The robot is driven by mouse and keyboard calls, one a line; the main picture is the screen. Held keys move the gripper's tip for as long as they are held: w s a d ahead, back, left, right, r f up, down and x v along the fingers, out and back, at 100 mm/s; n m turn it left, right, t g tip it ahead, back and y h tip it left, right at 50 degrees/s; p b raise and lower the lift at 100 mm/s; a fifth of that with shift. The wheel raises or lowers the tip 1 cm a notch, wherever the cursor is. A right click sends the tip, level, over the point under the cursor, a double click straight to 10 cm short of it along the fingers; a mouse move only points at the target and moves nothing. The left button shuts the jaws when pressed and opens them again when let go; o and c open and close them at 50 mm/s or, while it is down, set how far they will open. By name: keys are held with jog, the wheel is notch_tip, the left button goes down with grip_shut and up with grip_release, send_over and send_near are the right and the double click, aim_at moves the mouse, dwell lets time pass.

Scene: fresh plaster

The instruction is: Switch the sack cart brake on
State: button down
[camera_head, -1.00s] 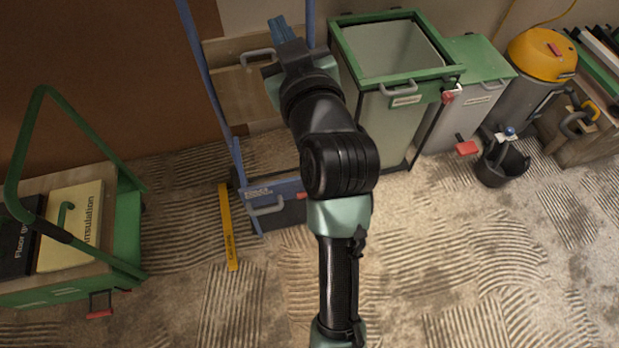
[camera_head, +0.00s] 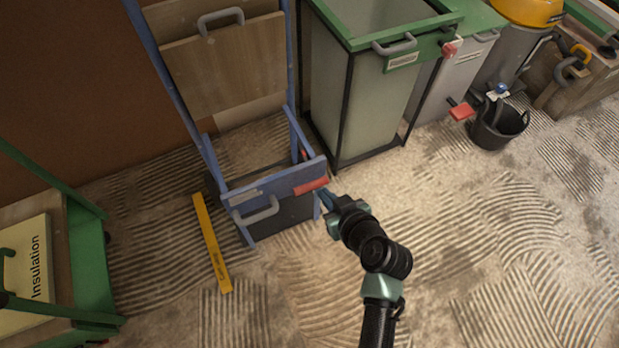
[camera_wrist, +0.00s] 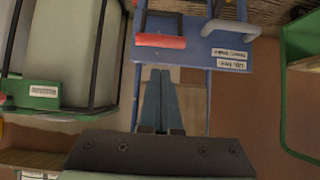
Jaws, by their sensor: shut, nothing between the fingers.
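The blue sack cart (camera_head: 200,130) stands upright against the back wall in the head view, with wooden boards on it. Its red brake lever (camera_head: 311,186) sticks out at the right of the low blue front panel, beside a grey handle (camera_head: 256,213). The wrist view shows the red lever (camera_wrist: 160,41) and an upside-down label (camera_wrist: 230,60) that seems to read "Down: brake" and "Up: free". My gripper (camera_head: 323,198) is shut and empty, its blue fingers just right of the lever. In the wrist view the fingertips (camera_wrist: 160,72) appear short of the lever; contact is unclear.
A green-rimmed bin (camera_head: 365,100) stands right of the cart, with a grey bin, a black bucket (camera_head: 498,128) and a yellow-topped machine (camera_head: 530,10) beyond. A yellow level (camera_head: 212,243) lies on the floor to the left. A green trolley (camera_head: 88,260) is far left. Floor at front right is clear.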

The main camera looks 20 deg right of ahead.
aim_at(309, 189)
jog(key=b+x, duration=0.4)
jog(key=x, duration=0.6)
jog(key=shift+r, duration=0.1)
jog(key=shift+b, duration=0.3)
jog(key=shift+s+f+t+b, duration=0.15)
jog(key=shift+f+t+b, duration=0.15)
jog(key=shift+b, duration=0.4)
jog(key=shift+s+r, duration=0.1)
jog(key=shift+r, duration=0.05)
jog(key=shift+b, duration=0.45)
